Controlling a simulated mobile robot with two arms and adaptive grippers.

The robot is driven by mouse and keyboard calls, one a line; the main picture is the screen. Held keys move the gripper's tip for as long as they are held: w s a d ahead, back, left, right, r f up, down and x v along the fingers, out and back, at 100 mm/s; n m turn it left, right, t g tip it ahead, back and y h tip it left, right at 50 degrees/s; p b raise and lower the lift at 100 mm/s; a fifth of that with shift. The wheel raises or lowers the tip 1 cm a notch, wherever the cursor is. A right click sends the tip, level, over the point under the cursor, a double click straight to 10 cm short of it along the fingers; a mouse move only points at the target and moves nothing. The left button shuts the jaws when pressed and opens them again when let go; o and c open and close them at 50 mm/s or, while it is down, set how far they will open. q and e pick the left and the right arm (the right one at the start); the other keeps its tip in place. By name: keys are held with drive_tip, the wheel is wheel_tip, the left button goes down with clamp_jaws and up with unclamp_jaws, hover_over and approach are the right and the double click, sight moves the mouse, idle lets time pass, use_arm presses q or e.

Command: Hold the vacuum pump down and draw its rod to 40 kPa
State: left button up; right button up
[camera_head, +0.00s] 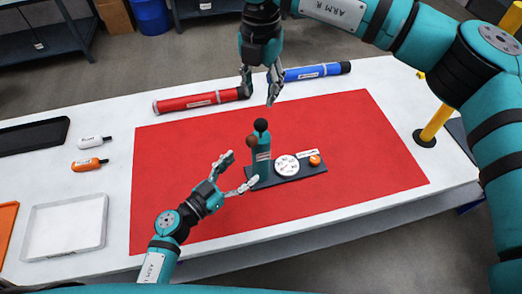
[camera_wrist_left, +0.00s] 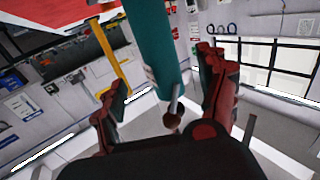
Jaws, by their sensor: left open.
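The vacuum pump is a teal upright cylinder (camera_head: 263,160) with a black ball (camera_head: 261,125) on top and a brown ball (camera_head: 252,141) at its side. It stands on a dark base (camera_head: 300,178) with a white round gauge (camera_head: 287,165) and an orange knob (camera_head: 315,160). The gauge reading is too small to tell. My left gripper (camera_head: 238,172) is open just left of the cylinder. In the left wrist view, the teal cylinder (camera_wrist_left: 155,45) and brown ball (camera_wrist_left: 171,121) appear between its fingers. My right gripper (camera_head: 259,94) is open and empty above the black ball.
The base stands on a red mat (camera_head: 370,150) on a white table (camera_head: 105,225). Red (camera_head: 200,101) and blue (camera_head: 315,72) tubes lie along the back. Two small bottles, a black tray (camera_head: 35,138) and a white tray (camera_head: 65,228) are at left. A yellow post (camera_head: 437,122) stands at right.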

sight(254, 158)
use_arm(q)
drive_tip(key=x, duration=0.8)
drive_tip(key=shift+w+d, duration=0.2)
drive_tip(key=shift+w, duration=0.1)
drive_tip(key=shift+c, duration=0.4)
